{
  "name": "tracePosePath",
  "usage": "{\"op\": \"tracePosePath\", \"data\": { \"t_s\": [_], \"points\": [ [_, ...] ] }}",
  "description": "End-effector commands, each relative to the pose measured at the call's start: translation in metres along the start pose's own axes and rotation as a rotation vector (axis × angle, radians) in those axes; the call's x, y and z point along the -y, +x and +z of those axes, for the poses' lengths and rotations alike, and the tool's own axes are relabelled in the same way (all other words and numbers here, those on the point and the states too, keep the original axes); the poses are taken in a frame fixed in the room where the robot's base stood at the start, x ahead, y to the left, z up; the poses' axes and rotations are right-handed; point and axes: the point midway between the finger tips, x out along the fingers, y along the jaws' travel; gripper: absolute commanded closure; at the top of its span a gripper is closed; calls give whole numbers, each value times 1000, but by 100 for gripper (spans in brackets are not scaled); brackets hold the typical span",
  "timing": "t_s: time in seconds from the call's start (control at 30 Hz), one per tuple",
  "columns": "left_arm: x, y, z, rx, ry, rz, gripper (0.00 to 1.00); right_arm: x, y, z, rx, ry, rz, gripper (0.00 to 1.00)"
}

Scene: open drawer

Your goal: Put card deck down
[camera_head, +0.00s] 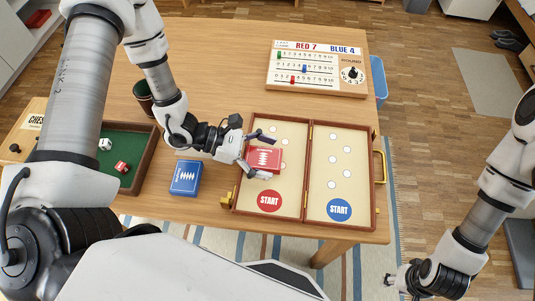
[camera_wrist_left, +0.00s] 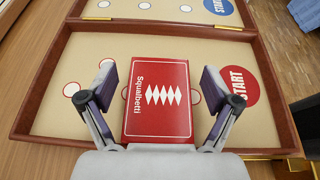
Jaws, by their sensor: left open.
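A red card deck (camera_head: 264,160) lies on the left half of the open wooden game board (camera_head: 308,165), above the red START circle (camera_head: 269,201). In the left wrist view the deck (camera_wrist_left: 157,100) is marked "Squalbetti" with white diamonds. My left gripper (camera_head: 265,155) is open, with one finger on each side of the deck; gaps show between the fingers and the deck in the left wrist view. A blue card deck (camera_head: 186,177) lies on the table left of the board. My right gripper (camera_head: 392,281) is low at the right, away from the table; its fingers are too small to read.
A scoreboard (camera_head: 318,88) stands at the back of the table (camera_head: 222,85). A green dice tray (camera_head: 130,176) with dice and a dark cup (camera_head: 142,92) are at the left. The table between cup and scoreboard is clear.

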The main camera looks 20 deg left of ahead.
Motion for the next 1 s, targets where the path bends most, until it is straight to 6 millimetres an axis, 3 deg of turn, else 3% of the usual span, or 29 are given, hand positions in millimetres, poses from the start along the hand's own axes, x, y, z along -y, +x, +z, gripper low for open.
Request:
{"op": "tracePosePath", "data": {
  "t_s": [0.27,0.47,0.7,0.83,1.0],
  "points": [
    [-1,-13,1,3,-2,4,11,0,-2,0,0,0,0,60],
    [-2,-49,4,6,-1,9,11,0,-8,0,0,0,0,60],
    [-1,-97,6,5,0,8,11,0,-30,0,0,0,0,60],
    [-1,-114,6,4,0,4,11,0,-42,0,0,0,0,60],
    [0,-121,1,0,0,1,11,0,-44,0,0,0,0,60]
  ]
}}
